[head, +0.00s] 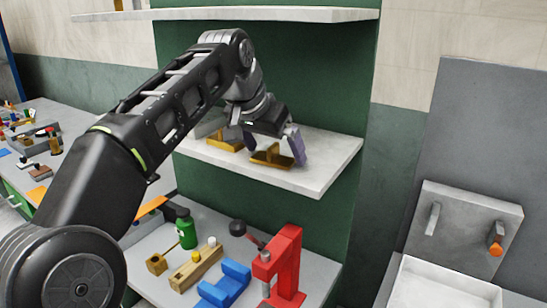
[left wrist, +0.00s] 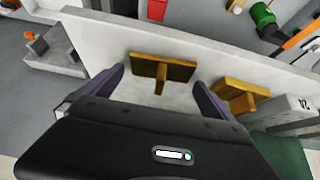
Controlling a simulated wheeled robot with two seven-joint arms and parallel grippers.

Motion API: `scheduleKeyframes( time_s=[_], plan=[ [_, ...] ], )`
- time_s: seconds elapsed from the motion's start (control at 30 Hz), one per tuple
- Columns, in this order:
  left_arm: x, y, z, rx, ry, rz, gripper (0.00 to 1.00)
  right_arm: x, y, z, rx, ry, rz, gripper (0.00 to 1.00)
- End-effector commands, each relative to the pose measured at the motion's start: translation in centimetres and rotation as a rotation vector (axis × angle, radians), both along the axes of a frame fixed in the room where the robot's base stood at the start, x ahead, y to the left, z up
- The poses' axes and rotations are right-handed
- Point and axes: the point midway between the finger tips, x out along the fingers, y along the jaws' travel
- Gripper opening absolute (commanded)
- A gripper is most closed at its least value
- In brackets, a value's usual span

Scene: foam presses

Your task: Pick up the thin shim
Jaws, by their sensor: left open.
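Two golden-brown T-shaped pieces stand on the white shelf (head: 325,165). The one that looks thinner, which I take as the thin shim (head: 271,158), is on the right in the head view. It also shows in the left wrist view (left wrist: 160,72), upper middle. The thicker-looking piece (head: 226,141) stands to its left and shows at right in the wrist view (left wrist: 238,97). My left gripper (head: 273,148) is open above the shelf, its purple fingers on either side of the thinner piece, with visible gaps. My right gripper is out of view.
A grey block (left wrist: 294,112) stands on the shelf beyond the thicker piece. An upper shelf (head: 265,14) hangs above. Below are a red press (head: 286,262), a blue fixture (head: 226,284), a wooden block (head: 195,268) and a green bottle (head: 186,231). The shelf's right end is clear.

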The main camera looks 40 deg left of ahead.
Motion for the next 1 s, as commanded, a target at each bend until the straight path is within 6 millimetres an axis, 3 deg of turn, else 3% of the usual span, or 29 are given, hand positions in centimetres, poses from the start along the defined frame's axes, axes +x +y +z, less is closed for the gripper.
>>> scheduleKeyframes(
  time_s=[0.3, 1.0],
  plan=[
    [0.0, -0.01, 0.02, 0.0, 0.0, 0.0, 1.0, 0.01, 0.0, 0.0, 0.0, 0.0, 0.0, 0.36],
    [-0.01, -0.01, 0.03, 0.0, 0.0, 0.0, 0.43, -0.01, 0.0, -0.01, 0.0, 0.0, 0.0, 0.36]
  ],
)
